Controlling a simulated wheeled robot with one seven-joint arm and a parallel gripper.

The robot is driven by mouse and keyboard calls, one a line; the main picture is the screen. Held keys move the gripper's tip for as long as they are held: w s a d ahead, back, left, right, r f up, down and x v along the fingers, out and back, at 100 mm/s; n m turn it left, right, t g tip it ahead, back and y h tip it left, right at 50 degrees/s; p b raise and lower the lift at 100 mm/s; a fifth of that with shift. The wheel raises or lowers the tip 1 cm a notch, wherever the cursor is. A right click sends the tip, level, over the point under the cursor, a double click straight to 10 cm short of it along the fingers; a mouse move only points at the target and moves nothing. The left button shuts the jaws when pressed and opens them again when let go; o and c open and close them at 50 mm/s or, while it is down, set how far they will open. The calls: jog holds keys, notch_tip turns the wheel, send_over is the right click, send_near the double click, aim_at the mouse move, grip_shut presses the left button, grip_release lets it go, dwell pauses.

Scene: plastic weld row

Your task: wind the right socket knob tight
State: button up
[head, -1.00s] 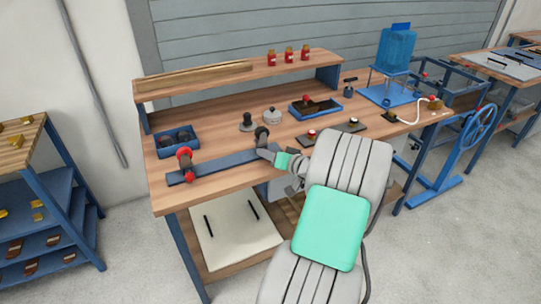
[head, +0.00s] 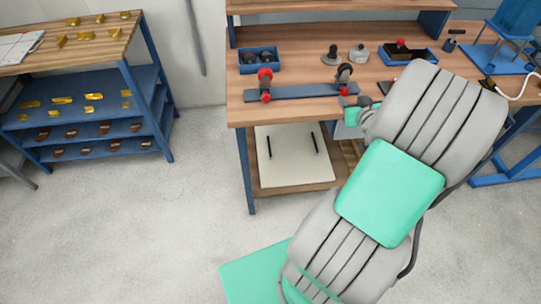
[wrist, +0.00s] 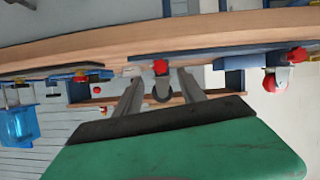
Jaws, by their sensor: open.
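A long blue rail (head: 305,91) lies along the front of the bench and carries two sockets. The right socket (head: 344,72) is dark grey, with a small red knob (head: 343,91) low on its front. The left socket (head: 265,85) has a red top and a red knob low down. My gripper (head: 348,102) is just in front of the right socket, partly hidden by my arm. The wrist view is upside down. There my gripper (wrist: 160,76) is open, and the right socket's red knob (wrist: 160,66) shows between the fingertips; contact cannot be told.
A blue tray (head: 245,68) with dark round parts stands behind the rail. Grey fittings (head: 358,53) and another blue tray (head: 432,56) stand further back. A shelf rack (head: 85,100) stands at the left. The floor between rack and bench is clear.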

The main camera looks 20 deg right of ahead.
jog(key=w+a+f+n+g+y+b, duration=0.1)
jog(key=a+f+g+y, duration=0.1)
jog(key=a, duration=0.7)
jog(key=a+f+n+g+y+b, duration=0.1)
jog(key=a+f+n+g+y, duration=0.15)
jog(key=a, duration=0.65)
jog(key=s+a+g+b, duration=0.2)
jog(key=s+a+g, duration=0.2)
jog(key=s+a, duration=0.3)
jog(key=shift+s+a+f+b, duration=0.35)
jog(key=shift+s+a+f, duration=0.1)
jog(key=shift+a, duration=2.1)
jog(key=shift+y, duration=0.25)
